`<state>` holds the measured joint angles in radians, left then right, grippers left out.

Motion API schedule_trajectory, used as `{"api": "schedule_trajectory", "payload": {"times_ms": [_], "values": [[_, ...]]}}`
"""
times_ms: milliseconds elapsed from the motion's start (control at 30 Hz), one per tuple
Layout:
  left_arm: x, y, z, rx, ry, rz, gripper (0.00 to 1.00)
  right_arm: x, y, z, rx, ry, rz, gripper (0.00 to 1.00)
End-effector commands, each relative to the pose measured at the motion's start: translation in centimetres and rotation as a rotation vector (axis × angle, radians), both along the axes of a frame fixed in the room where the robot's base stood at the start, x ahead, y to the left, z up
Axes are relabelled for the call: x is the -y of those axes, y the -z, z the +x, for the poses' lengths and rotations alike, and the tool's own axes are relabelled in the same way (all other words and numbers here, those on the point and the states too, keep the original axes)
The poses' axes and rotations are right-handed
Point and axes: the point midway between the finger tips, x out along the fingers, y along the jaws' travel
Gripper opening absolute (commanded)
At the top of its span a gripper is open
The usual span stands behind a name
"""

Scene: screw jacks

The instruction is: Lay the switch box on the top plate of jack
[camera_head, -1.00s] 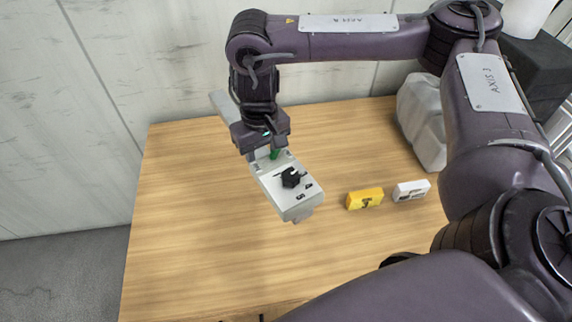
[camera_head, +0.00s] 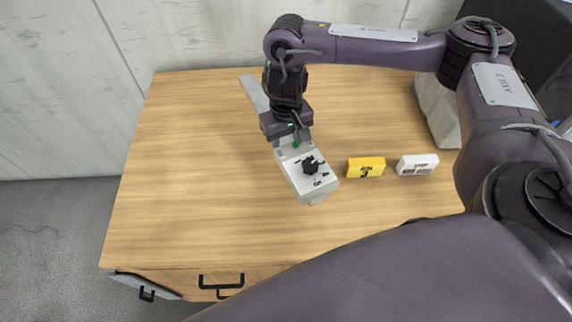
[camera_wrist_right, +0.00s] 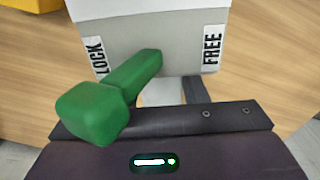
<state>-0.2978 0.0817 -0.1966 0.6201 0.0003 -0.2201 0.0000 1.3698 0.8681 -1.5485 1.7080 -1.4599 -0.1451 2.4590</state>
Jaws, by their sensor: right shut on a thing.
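The switch box (camera_head: 299,177) is light grey with a black rotary knob (camera_head: 310,166) and dark markings on its face. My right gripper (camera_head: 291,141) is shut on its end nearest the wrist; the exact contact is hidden. The box slants down to the right, seemingly above the wooden table. In the right wrist view, its grey end (camera_wrist_right: 155,58) bears the words LOCK and FREE, with a green lever (camera_wrist_right: 110,98) between them reaching towards my gripper. No jack with a top plate can be made out. My left gripper is not in view.
A yellow block (camera_head: 366,167) with a black mark and a small white block (camera_head: 417,164) lie right of the box on the wooden table (camera_head: 190,170). A grey bulky object (camera_head: 437,112) stands at the back right. The table's left side is clear. Drawers with black handles (camera_head: 221,283) are in front.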

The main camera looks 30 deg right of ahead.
Motion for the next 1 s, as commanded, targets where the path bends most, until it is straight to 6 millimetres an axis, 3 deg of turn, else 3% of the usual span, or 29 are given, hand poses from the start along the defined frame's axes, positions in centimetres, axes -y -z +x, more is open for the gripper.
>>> {"api": "schedule_trajectory", "payload": {"times_ms": [33,200,433,633,1000], "values": [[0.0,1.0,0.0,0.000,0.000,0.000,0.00,-0.1,1.7,-0.1,-0.003,0.002,0.002,0.00],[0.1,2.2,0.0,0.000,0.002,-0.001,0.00,0.0,4.6,0.0,0.000,0.002,0.002,0.00],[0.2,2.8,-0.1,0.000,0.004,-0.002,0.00,0.0,6.1,0.1,0.003,0.001,0.002,0.00],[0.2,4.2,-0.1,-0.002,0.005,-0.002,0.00,-0.1,8.8,0.0,0.001,0.001,0.002,0.00],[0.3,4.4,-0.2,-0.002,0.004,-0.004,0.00,0.0,9.5,0.1,0.004,0.000,0.001,0.00]]}}
